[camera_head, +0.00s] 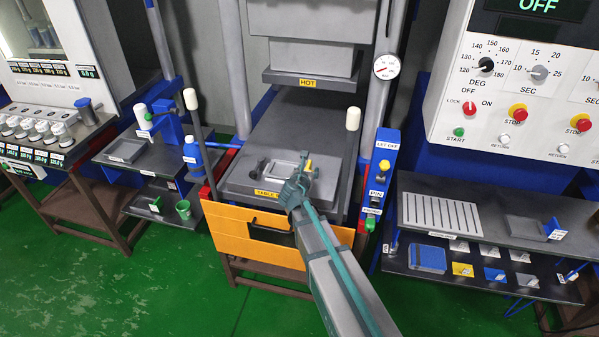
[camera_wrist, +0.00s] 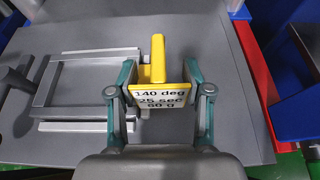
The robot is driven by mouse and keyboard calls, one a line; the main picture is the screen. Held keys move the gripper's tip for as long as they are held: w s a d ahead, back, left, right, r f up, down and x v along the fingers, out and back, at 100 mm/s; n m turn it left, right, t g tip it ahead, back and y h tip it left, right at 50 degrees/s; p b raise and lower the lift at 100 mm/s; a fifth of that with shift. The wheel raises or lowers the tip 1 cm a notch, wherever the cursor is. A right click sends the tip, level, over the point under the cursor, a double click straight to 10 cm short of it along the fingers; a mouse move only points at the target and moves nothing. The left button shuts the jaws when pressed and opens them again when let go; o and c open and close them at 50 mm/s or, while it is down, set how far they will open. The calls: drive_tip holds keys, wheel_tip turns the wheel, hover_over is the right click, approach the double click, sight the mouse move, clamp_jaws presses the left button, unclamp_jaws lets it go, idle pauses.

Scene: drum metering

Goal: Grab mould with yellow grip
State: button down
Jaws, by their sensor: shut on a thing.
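The mould (camera_wrist: 58,85) is a grey rectangular frame with a yellow grip (camera_wrist: 157,62) at its side. The grip carries a white label reading "140 deg, 25 sec, 60 g". In the wrist view my gripper (camera_wrist: 160,100) is shut on the yellow grip, one teal finger on each side of the labelled block. In the head view the mould (camera_head: 277,166) lies on the grey press plate, and my gripper (camera_head: 300,178) reaches it from the front right. The yellow grip (camera_head: 309,166) shows just above my gripper there. My gripper hides part of the mould's near right side.
The press's upper block marked HOT (camera_head: 308,82) hangs above and behind the mould. A blue control post (camera_head: 379,175) stands close on the right. An orange front panel (camera_head: 228,230) is below the plate.

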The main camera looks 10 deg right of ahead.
drive_tip(key=shift+r, duration=0.2)
drive_tip(key=shift+r+b, duration=0.4)
drive_tip(key=shift+r, duration=0.45)
drive_tip(key=s+r+b, duration=0.7)
drive_tip(key=s+r, duration=0.2)
drive_tip(key=s, duration=0.2)
drive_tip(key=shift+s+d+r, duration=0.25)
drive_tip(key=shift+d, duration=0.05)
drive_tip(key=b, duration=0.5)
drive_tip(key=shift+s+r, duration=0.15)
drive_tip(key=shift+s, duration=0.05)
drive_tip(key=s+b, duration=0.1)
drive_tip(key=b, duration=0.2)
drive_tip(key=s+r+b, duration=0.1)
drive_tip(key=b, duration=0.3)
